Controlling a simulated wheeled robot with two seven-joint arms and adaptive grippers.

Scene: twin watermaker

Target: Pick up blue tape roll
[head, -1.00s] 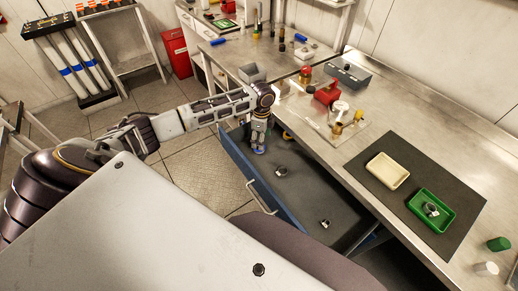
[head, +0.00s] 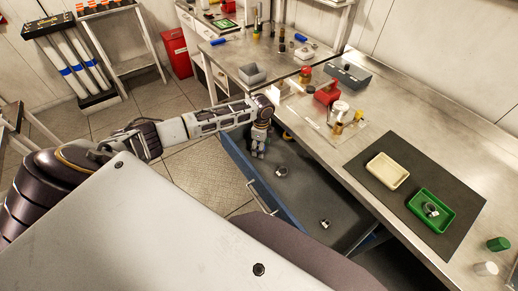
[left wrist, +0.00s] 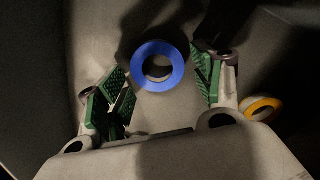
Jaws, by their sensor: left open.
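The blue tape roll (left wrist: 178,70) lies flat in the left wrist view, its hole facing the camera. It sits between and slightly beyond my left gripper's green-padded fingers, with a gap on each side. My left gripper (left wrist: 167,89) is open and empty. In the head view my left gripper (head: 258,153) points down into the far end of the open drawer (head: 307,198). The blue roll cannot be made out there, hidden by the gripper. My right gripper is in neither view.
A yellow-and-white tape roll (left wrist: 262,106) lies just right of the fingers. Two small metal parts, one nearer the gripper (head: 281,172) and one farther (head: 325,224), lie in the drawer. The workbench (head: 400,120) edge is close on the right.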

